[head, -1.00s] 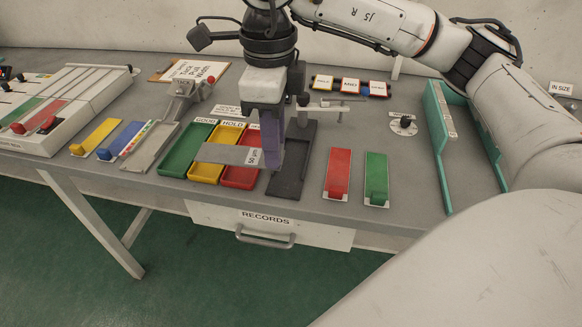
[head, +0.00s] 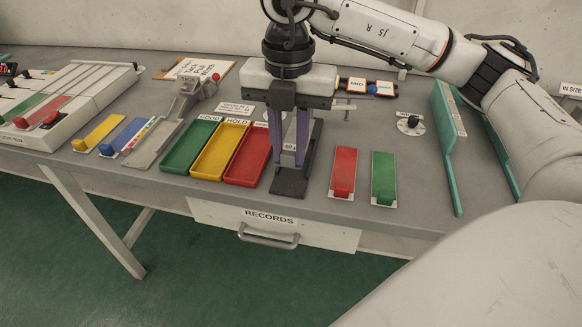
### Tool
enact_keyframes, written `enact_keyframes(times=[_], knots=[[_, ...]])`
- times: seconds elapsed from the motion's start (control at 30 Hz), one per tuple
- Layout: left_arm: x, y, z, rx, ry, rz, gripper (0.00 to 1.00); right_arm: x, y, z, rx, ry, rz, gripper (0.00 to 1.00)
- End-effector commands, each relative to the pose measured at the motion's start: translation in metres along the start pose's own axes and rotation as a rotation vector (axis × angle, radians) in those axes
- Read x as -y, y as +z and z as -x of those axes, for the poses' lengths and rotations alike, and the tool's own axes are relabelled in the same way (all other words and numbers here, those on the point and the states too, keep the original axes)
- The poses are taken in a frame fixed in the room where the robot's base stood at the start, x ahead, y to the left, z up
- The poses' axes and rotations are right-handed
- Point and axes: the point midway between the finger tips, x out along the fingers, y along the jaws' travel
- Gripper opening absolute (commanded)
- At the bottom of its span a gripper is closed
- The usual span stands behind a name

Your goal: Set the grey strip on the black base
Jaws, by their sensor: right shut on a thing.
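My right gripper (head: 288,157) points down over the black base (head: 288,186), its two purple fingers on either side of the grey strip (head: 289,146). It is shut on the strip, which now runs lengthwise in line with the base. The strip's small white label shows near its front end, between the fingertips. The black base lies flat near the table's front edge, with a raised block at its front end. The fingers hide part of both. I cannot tell whether the strip touches the base. My left gripper is not in view.
Green, yellow and red trays (head: 248,156) lie just left of the base. A red block strip (head: 343,172) and a green one (head: 383,178) lie to its right. A grey clamp-like stand (head: 187,100) is further left. Bare table lies right of the green strip.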

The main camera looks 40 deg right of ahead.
Motion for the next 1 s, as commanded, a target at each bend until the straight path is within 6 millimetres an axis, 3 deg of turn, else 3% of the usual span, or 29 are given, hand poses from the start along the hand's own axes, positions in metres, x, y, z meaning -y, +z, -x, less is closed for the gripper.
enact_keyframes(times=[0.47, 0.83, 0.87, 0.93, 1.0], knots=[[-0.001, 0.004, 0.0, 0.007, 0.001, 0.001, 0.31, 0.001, 0.0, -0.054, 0.0, 0.0, 0.003, 0.0], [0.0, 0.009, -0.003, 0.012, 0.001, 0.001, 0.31, 0.0, 0.0, -0.06, 0.001, 0.002, 0.004, 0.0], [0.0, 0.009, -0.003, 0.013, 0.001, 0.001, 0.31, 0.0, 0.0, -0.059, 0.001, 0.001, 0.004, 0.25], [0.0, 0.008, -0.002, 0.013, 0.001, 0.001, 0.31, 0.0, 0.0, -0.059, 0.0, 0.001, 0.004, 0.37], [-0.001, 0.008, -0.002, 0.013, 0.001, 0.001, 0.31, 0.0, 0.0, -0.059, 0.0, 0.001, 0.004, 0.4]])
